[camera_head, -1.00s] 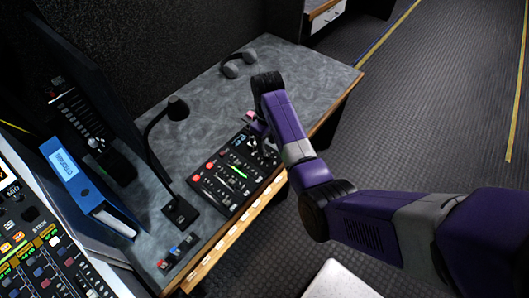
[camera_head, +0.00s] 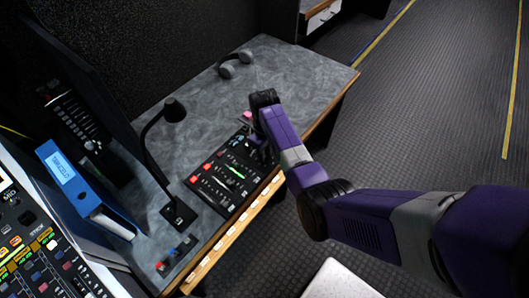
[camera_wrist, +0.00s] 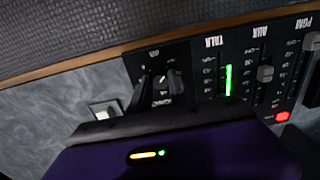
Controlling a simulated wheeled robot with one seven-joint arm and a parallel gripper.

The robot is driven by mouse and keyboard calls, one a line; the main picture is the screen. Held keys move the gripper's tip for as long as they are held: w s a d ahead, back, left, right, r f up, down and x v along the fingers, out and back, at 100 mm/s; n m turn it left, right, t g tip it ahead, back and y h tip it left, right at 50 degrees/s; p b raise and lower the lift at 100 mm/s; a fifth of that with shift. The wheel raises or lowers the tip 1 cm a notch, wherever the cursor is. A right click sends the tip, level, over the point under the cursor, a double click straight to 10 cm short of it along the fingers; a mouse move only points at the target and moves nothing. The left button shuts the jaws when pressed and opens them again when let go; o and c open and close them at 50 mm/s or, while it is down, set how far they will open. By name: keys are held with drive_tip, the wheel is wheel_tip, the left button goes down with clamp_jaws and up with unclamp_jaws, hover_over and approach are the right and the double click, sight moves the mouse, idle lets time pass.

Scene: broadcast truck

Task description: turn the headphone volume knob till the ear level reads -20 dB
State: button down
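The control panel (camera_head: 222,178) lies on the desk, with red-lit buttons, faders and a lit green bar. In the wrist view the panel (camera_wrist: 200,60) appears upside down, with a dark rotary knob (camera_wrist: 172,79) near its end, beside a lit green level bar (camera_wrist: 228,80) under the label TALK. I cannot read an ear level number. My gripper (camera_wrist: 155,88) is at the knob, its dark finger parts close beside it. I cannot tell whether they touch or grip it. In the head view my wrist largely hides the gripper and the knob.
A gooseneck lamp (camera_head: 174,112), a blue binder (camera_head: 75,185) and a small button box (camera_head: 176,252) stand left of the panel. Headphones (camera_head: 235,64) lie at the back of the desk (camera_head: 310,80). The desk's right part is clear.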

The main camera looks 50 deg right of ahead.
drive_tip(key=shift+m, duration=0.4)
drive_tip(key=shift+r+m+p, duration=0.1)
drive_tip(key=shift+m+p, duration=0.45)
drive_tip(key=shift+m, duration=0.45)
drive_tip(key=shift+m+p, duration=0.35)
drive_tip(key=shift+m, duration=1.05)
drive_tip(key=c, duration=1.2)
unclamp_jaws()
